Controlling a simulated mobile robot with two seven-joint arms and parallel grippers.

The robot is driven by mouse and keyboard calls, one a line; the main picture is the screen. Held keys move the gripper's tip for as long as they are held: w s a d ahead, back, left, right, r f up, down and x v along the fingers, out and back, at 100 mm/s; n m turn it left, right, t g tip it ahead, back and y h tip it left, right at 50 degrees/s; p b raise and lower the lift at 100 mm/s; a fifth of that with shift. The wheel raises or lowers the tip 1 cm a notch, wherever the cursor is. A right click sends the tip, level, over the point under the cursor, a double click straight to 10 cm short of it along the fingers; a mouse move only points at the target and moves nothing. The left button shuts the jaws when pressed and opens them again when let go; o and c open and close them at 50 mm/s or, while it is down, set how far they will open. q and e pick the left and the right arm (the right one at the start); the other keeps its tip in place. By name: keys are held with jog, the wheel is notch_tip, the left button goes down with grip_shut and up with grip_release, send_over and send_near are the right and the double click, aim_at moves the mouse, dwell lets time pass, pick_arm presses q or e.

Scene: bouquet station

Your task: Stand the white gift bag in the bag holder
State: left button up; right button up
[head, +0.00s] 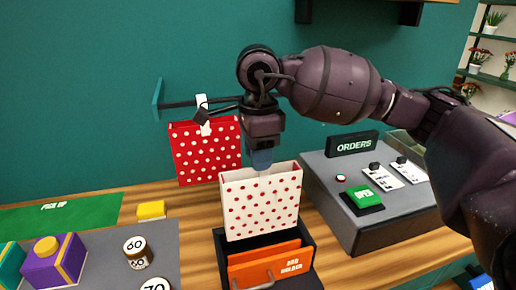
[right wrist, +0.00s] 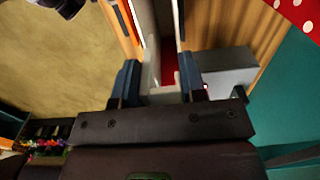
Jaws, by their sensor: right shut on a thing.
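The white gift bag (head: 262,205) with red dots is upright in the head view. My right gripper (head: 262,160) is shut on its top rim from above. In the right wrist view, the bag's pale wall (right wrist: 154,75) shows between the two blue fingertips of this gripper (right wrist: 160,85). The bag holder (head: 270,264), a black frame with an orange labelled front, is directly below the bag. The bag's lower edge shows at the holder's opening, behind the orange front. I cannot tell whether it touches the holder's floor. My left gripper is not in view.
A red dotted bag (head: 206,152) hangs on a wall peg behind. A grey orders counter (head: 350,222) stands close on the right. A yellow block (head: 151,210), a jar (head: 138,252) and a purple box (head: 54,262) are on the left.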

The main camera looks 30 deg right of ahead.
aim_at(258, 187)
jog(key=shift+f+b, duration=2.4)
jog(key=shift+f, duration=1.9)
jog(key=o, duration=1.3)
jog(key=shift+c, duration=0.2)
